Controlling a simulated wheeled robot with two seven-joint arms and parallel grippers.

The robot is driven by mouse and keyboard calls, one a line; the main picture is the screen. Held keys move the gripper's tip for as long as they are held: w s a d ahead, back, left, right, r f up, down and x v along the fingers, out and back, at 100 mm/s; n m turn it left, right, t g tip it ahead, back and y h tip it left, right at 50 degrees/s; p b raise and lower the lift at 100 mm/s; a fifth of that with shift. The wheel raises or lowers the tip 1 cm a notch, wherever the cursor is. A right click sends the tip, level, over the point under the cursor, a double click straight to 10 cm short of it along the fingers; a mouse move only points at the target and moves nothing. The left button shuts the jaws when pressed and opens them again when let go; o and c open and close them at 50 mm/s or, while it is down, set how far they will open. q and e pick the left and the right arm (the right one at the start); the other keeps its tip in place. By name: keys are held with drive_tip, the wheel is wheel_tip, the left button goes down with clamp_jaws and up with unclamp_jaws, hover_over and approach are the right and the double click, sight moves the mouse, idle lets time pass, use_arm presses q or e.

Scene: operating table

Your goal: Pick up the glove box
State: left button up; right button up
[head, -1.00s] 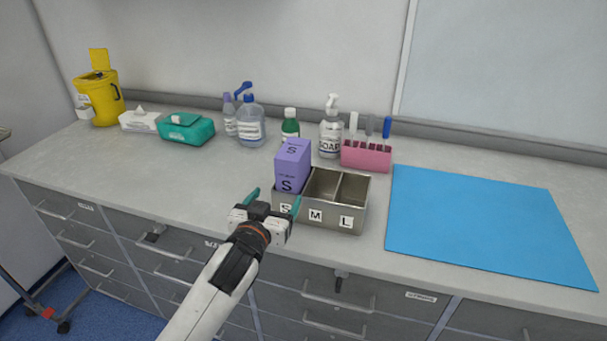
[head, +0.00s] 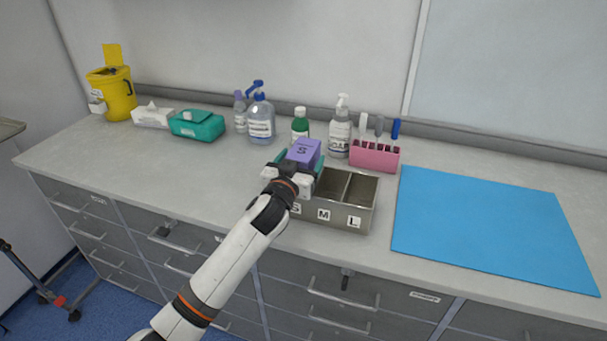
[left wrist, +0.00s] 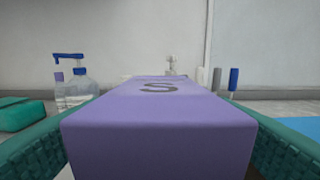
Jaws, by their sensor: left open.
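The purple glove box (head: 304,152), marked S, stands upright in the S compartment at the left of the metal holder (head: 338,215). My left gripper (head: 296,165) is at the box, with its teal fingers on either side of the box's upper part. In the left wrist view the box (left wrist: 160,125) fills the middle between the two open fingers. I cannot tell whether either finger touches it. The M and L compartments are empty. The gripper hides the box's lower front. My right gripper is not in view.
A pink rack (head: 374,156) with pens, a soap bottle (head: 340,132) and a green bottle (head: 300,124) stand close behind the holder. A teal wipes pack (head: 197,125) is at the left. A blue mat (head: 490,230) lies bare at the right.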

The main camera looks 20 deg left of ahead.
use_arm(q)
drive_tip(key=shift+w, duration=1.15)
drive_tip(key=c, duration=1.6)
